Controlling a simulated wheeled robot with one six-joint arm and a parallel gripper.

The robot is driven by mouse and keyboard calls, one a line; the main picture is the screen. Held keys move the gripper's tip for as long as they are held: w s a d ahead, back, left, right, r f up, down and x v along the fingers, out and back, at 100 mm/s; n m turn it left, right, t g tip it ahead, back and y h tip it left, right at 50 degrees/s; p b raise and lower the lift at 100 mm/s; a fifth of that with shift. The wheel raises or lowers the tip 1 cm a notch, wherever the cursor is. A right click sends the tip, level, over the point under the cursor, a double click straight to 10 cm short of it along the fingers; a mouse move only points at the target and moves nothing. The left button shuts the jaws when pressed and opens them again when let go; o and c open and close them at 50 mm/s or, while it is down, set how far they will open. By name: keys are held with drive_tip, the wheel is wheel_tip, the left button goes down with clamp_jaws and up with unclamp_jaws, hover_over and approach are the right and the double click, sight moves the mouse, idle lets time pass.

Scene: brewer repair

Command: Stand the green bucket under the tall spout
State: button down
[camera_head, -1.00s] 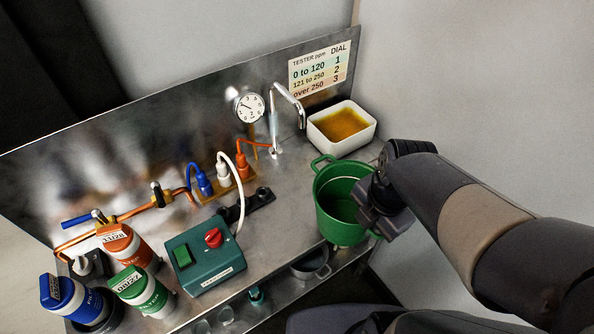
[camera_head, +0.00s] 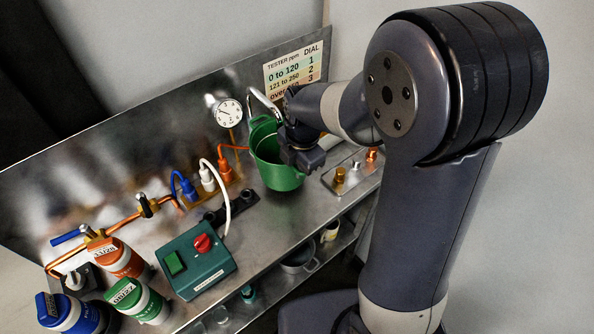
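The green bucket (camera_head: 277,173) is upright over the steel counter's back right part. My gripper (camera_head: 297,151) is at the bucket's right rim and appears shut on it; its fingers partly hide the inside. The tall spout (camera_head: 264,101) is a curved chrome pipe rising behind the bucket's far rim. The bucket and my arm hide the spout's base and mouth, so I cannot tell whether the mouth is over the bucket. I cannot tell if the bucket's bottom touches the counter.
A metal plate with small brass and copper fittings (camera_head: 355,170) lies right of the bucket. Coloured plugs (camera_head: 207,178) and a white cable stand to its left. A teal switch box (camera_head: 197,260) and several filter cartridges (camera_head: 122,259) are further left. A round gauge (camera_head: 228,112) is on the backsplash.

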drive_tip(key=shift+w+a, duration=0.15)
drive_tip(key=shift+f+p, duration=0.4)
drive_tip(key=shift+f, duration=1.35)
drive_tip(key=shift+f, duration=0.1)
drive_tip(key=c, duration=2.1)
unclamp_jaws()
drive_tip(key=shift+f, duration=0.1)
drive_tip(key=o, duration=0.5)
drive_tip(key=shift+c, duration=0.2)
wheel_tip(320, 180, up, 12)
drive_tip(key=s, duration=0.1)
drive_tip(key=shift+d+r+b, duration=0.2)
drive_tip(key=shift+d+b, duration=0.15)
drive_tip(key=shift+d, duration=0.05)
